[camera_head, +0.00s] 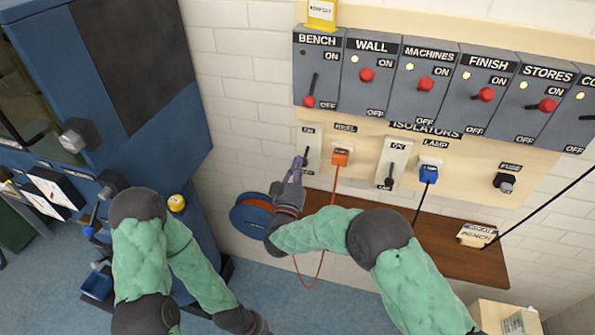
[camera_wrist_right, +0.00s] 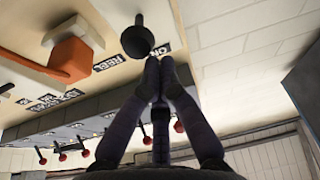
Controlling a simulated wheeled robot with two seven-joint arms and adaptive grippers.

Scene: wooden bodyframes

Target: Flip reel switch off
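The reel switch (camera_head: 312,142) is a pale plate with a dark lever on the wall board, left of the orange reel plug (camera_head: 340,156). Its upper label reads ON; its lower part is partly hidden by my right gripper (camera_head: 297,166), which is at the plate's left side. In the wrist view, the black round knob (camera_wrist_right: 137,40) stands just beyond the tips of my right gripper (camera_wrist_right: 159,66). The fingers have closed together with nothing seen between them; whether they touch the knob I cannot tell.
The orange plug (camera_wrist_right: 70,58) and its cord are close beside the knob. The lamp switch (camera_head: 392,160) and blue lamp plug (camera_head: 429,172) are further right. Isolator boxes (camera_head: 370,85) sit above, a wooden shelf (camera_head: 450,250) below. A blue cabinet (camera_head: 170,130) is at left.

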